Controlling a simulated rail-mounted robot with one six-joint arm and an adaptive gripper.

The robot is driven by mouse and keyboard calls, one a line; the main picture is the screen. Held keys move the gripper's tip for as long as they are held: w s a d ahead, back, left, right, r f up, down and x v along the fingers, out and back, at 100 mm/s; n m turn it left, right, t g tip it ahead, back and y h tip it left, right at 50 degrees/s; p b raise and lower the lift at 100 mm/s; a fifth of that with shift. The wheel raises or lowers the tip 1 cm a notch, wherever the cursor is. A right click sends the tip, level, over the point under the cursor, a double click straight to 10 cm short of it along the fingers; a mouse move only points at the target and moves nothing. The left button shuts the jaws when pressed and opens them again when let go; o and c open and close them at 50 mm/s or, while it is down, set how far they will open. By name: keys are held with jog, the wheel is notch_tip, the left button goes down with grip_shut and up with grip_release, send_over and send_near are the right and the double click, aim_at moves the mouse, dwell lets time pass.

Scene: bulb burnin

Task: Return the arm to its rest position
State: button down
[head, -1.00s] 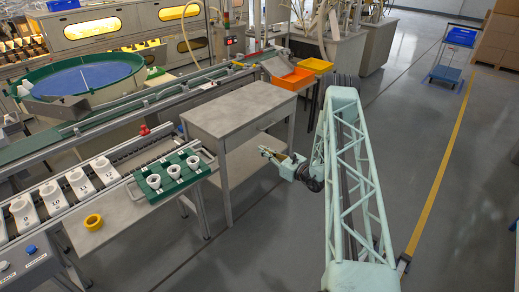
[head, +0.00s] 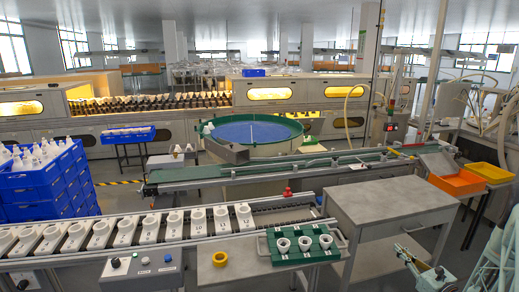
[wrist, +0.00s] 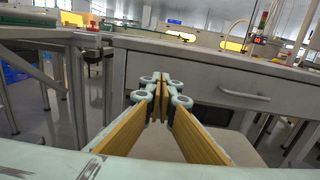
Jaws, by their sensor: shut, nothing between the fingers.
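My gripper (head: 402,250) shows at the lower right of the head view, in front of the grey cabinet table and to the right of the green tray. In the wrist view my gripper (wrist: 161,82) has its yellow-padded fingers brought together at the tips, with nothing between them. The fingers point at the front of the grey table (wrist: 190,72) with its drawer handle, apart from it. Part of my pale green lattice arm shows at the right edge of the head view; the rest is out of frame.
The grey table (head: 388,203) has a bare top. Orange (head: 459,182) and yellow (head: 490,172) bins stand right. Blue crates (head: 40,182) stand left.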

jog(key=a+r+n+g+y, duration=0.5)
jog(key=a+r+n+y, duration=0.25)
jog(key=a+r, duration=1.35)
jog(key=s+a+r+n+g, duration=0.45)
jog(key=s+a+r, duration=0.3)
jog(key=a, duration=0.25)
jog(key=s+a+r+n+g, duration=0.3)
jog(key=s+a+r+n, duration=0.25)
jog(key=a+r, duration=0.45)
jog(key=s+a+r+n+g+h, duration=0.1)
jog(key=s+a+r+n+h, duration=0.15)
jog(key=s, duration=0.55)
jog(key=s+a+r+n+g+h, duration=0.1)
jog(key=s+a+r+n+g, duration=0.2)
jog(key=s, duration=0.5)
jog(key=s+a+r+n+h, duration=0.15)
jog(key=s+a, duration=0.25)
jog(key=s, duration=0.4)
jog(key=s+d+r+n+t+h, duration=0.1)
jog(key=s+d+r+n+h, duration=0.1)
jog(key=s, duration=0.9)
jog(key=s+d+r+n+t+h, duration=0.2)
jog(key=s+d+n+h, duration=0.3)
jog(key=s, duration=0.6)
jog(key=shift+s+d+n, duration=0.15)
jog(key=shift+n, duration=0.5)
